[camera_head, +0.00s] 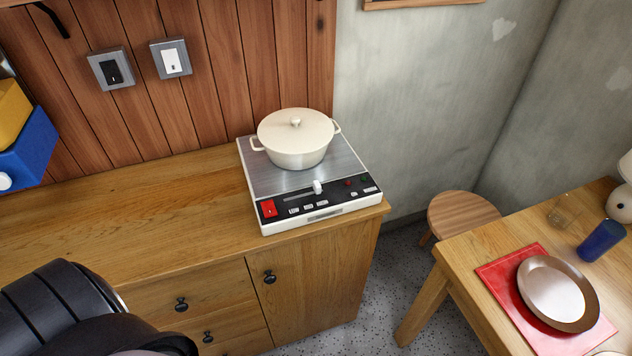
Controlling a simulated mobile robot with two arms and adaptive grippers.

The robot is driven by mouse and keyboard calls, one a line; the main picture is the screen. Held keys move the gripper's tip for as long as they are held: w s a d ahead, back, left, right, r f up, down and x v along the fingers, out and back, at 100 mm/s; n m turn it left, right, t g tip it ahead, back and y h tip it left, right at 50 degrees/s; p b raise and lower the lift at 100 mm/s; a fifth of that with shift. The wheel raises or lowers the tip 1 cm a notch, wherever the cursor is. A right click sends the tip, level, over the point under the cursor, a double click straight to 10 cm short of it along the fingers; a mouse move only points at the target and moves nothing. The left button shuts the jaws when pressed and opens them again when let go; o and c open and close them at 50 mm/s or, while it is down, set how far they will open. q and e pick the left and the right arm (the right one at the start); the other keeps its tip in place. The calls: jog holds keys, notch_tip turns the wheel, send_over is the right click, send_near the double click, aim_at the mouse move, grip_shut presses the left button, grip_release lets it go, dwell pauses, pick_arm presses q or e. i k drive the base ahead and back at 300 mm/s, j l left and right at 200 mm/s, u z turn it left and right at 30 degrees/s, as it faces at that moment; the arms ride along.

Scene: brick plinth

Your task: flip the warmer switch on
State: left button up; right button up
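The warmer (262,181) is a low white unit with a metal top at the right end of the wooden counter. A cream lidded pot (295,146) stands on it. Its black front panel holds a red rocker switch (268,208) at the left, a slider with a white knob (318,187), several small white buttons and small red and green spots at the right. I cannot tell which way the red switch is set. Part of my own dark arm shows at the lower left, apart from the warmer. Neither gripper is in view.
Two wall plates, one with a black switch (113,71) and one with a white switch (171,61), sit on the wood panelling. Blue and yellow boxes stand at far left. The counter (140,212) is clear left of the warmer. A table (460,262) and stool (462,212) stand right.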

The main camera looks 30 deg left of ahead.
aim_at(270, 211)
jog(key=k+u, duration=0.15)
jog(key=u, duration=1)
